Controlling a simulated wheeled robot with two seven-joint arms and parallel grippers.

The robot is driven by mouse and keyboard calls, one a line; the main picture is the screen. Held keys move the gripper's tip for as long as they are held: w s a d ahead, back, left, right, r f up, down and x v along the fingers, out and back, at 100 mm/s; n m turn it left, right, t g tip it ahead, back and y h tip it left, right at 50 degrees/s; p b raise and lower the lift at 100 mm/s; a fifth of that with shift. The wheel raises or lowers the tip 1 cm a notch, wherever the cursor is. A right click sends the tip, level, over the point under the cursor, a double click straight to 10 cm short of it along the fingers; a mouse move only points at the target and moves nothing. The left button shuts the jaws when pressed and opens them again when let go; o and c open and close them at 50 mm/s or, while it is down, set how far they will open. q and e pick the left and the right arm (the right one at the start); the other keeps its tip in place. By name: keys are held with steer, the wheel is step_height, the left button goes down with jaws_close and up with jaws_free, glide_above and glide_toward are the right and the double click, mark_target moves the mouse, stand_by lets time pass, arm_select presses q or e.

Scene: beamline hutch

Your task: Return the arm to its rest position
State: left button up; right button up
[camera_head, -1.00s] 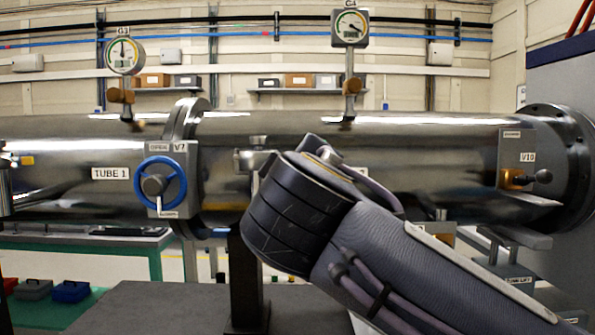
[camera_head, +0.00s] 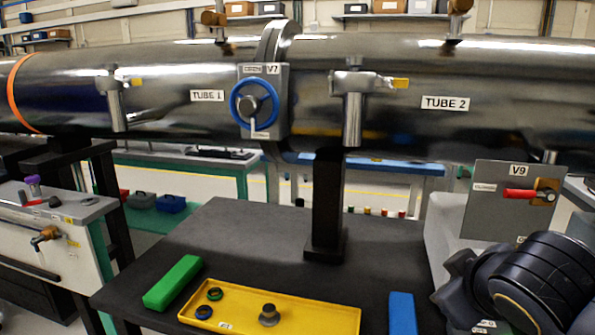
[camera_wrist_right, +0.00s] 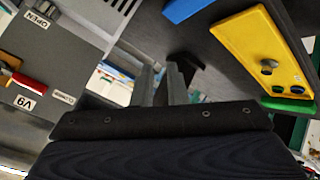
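My right arm (camera_head: 540,285) is folded low at the right edge of the head view, beside the V9 panel. Its gripper cannot be made out there. In the right wrist view my right gripper (camera_wrist_right: 161,84) shows two grey fingers with a gap between them and nothing held. The fingers point out over the dark table (camera_head: 240,240), clear of the yellow tray (camera_wrist_right: 258,45). My left arm and left gripper are in neither view.
The V9 panel with red lever (camera_head: 519,194) stands close to my right arm. The table carries a yellow tray (camera_head: 330,318), a green block (camera_head: 173,283) and a blue block (camera_head: 403,314). A post (camera_head: 327,205) rises at its back, below the tube with blue handwheel V7 (camera_head: 253,104).

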steer(key=s+a+f+m+g+y, duration=0.2)
steer(key=s+f+m+y, duration=0.15)
steer(key=s+f, duration=0.5)
steer(key=s+a+f+m+g+y, duration=0.15)
steer(key=s+f+m, duration=0.35)
steer(key=f, duration=0.6)
step_height(320, 180, up, 21)
steer(key=s+n+p, duration=0.1)
steer(key=p, duration=2)
steer(key=shift+s+y, duration=0.3)
steer(key=shift+y, duration=0.1)
steer(key=shift+f+g, duration=0.1)
steer(key=shift+g, duration=0.15)
